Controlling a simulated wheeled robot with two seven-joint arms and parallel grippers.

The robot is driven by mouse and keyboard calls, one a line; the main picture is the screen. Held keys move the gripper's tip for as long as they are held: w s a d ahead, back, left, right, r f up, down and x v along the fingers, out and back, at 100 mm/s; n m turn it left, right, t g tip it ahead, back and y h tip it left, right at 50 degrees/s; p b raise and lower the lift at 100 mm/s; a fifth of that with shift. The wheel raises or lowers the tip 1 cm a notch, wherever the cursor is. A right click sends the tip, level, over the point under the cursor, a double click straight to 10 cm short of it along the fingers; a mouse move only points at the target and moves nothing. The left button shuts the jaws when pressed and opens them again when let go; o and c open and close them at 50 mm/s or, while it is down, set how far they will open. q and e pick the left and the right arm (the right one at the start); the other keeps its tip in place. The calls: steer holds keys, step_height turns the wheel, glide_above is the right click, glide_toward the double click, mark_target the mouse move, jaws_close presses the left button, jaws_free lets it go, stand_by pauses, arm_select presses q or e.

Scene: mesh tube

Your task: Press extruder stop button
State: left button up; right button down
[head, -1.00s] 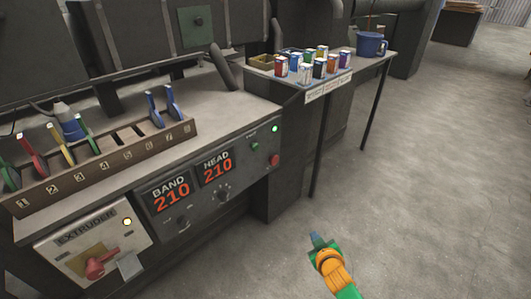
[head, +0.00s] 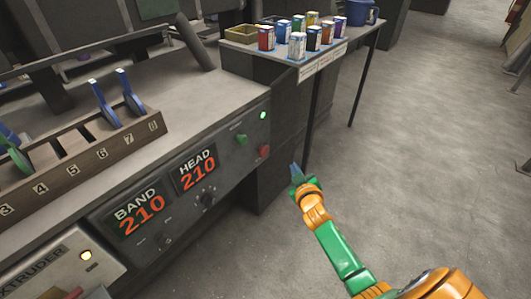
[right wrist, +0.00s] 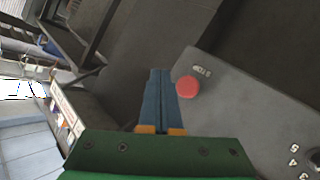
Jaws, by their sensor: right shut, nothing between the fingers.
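The red stop button (head: 264,151) is on the right end of the extruder's control panel (head: 225,200), below a green button (head: 241,139) and a lit green lamp (head: 263,115). In the right wrist view the red button (right wrist: 187,86) sits beside the fingertips, next to a "STOP" label. My right gripper (head: 296,168) is shut and empty, with blue fingers. In the head view it is right of and slightly below the red button, apart from it. In the right wrist view the fingers (right wrist: 160,72) point just left of the button. My left gripper is not in view.
A numbered wooden rack (head: 85,160) with coloured-handled tools is on the machine top. Displays read BAND 210 and HEAD 210.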

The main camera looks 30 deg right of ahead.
mark_target(263, 150)
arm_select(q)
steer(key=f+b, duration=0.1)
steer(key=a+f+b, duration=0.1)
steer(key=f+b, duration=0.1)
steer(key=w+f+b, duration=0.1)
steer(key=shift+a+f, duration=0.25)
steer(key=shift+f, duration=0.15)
arm_select(e)
steer(key=w+a, duration=0.3)
steer(key=w, duration=0.4)
steer(key=shift+w, duration=0.2)
arm_select(q)
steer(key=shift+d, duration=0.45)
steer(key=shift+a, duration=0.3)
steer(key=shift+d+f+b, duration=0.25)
steer(key=shift+b, duration=0.2)
arm_select(e)
steer(key=shift+w+a, duration=0.2)
steer(key=shift+w, duration=0.2)
